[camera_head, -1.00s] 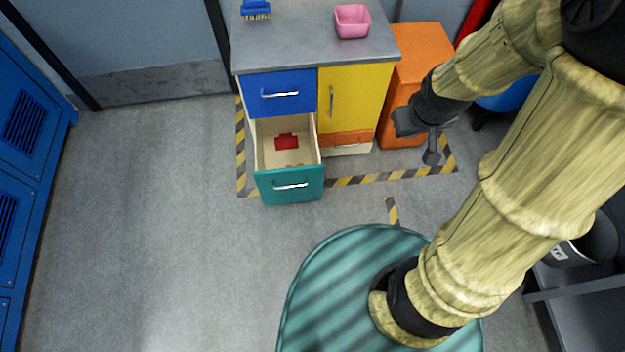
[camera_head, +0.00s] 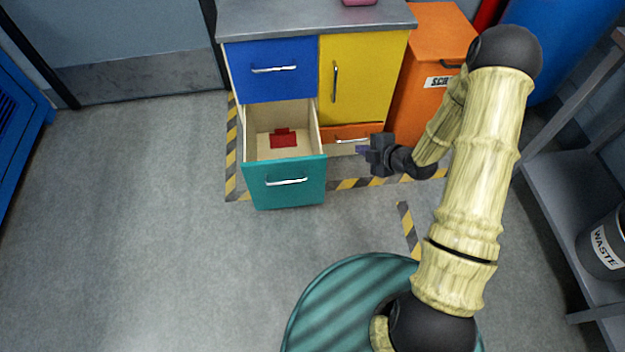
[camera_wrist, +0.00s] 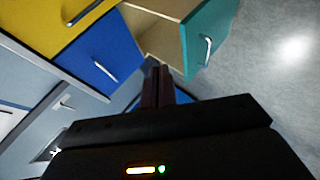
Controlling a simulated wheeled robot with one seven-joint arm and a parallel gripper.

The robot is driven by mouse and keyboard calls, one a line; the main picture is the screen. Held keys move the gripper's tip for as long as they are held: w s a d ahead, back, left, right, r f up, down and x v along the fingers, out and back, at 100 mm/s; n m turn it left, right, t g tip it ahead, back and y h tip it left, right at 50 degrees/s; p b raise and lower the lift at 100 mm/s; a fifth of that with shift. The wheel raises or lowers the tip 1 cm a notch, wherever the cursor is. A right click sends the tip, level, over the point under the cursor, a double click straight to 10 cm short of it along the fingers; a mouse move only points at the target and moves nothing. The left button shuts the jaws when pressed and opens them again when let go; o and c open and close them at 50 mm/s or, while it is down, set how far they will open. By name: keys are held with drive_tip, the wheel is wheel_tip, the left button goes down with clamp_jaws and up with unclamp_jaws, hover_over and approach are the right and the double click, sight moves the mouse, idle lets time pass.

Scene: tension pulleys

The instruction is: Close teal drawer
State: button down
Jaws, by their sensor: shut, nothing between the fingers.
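The teal drawer (camera_head: 285,184) stands pulled out of the cabinet, below the blue drawer (camera_head: 272,69). Its front has a silver handle, and a red item (camera_head: 283,138) lies inside it. My gripper (camera_head: 362,150) is shut and empty, to the right of the open drawer and apart from it in the head view. In the wrist view the shut fingers (camera_wrist: 157,88) point toward the drawer's side, with the teal front (camera_wrist: 208,40) at upper right. I cannot tell from the wrist view how close the fingertips are to the drawer.
A yellow door (camera_head: 355,85) and a small orange drawer (camera_head: 345,133) are on the cabinet's right side. An orange box (camera_head: 432,60) stands right of the cabinet. A grey shelf with a waste bin (camera_head: 604,243) is at far right. The floor before the teal drawer is clear.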

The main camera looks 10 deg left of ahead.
drive_tip(key=s+a+f+n+y+b, duration=0.1)
drive_tip(key=f+n+y+b, duration=0.1)
drive_tip(key=f+b, duration=0.2)
drive_tip(key=s+a+f+n+t+y+b, duration=0.1)
drive_tip(key=s+a+f+n+y+b, duration=0.1)
drive_tip(key=f, duration=0.6)
drive_tip(key=s+a+f+n+t+y+b, duration=0.1)
drive_tip(key=s+a+f+n+y+b, duration=0.1)
drive_tip(key=f+b, duration=0.4)
drive_tip(key=shift+a+f+n+y, duration=0.2)
drive_tip(key=shift+n+y, duration=0.3)
drive_tip(key=shift+y, duration=0.3)
drive_tip(key=shift+s, duration=0.1)
drive_tip(key=b, duration=0.4)
approach(303, 162)
drive_tip(key=s+a, duration=0.1)
drive_tip(key=a, duration=0.2)
drive_tip(key=w, duration=0.1)
drive_tip(key=w+a+b, duration=0.1)
drive_tip(key=w+b, duration=0.1)
drive_tip(key=shift+a+f, duration=0.2)
drive_tip(key=shift+a, duration=0.15)
drive_tip(key=shift+w+a+r, duration=0.15)
drive_tip(key=shift+w, duration=0.4)
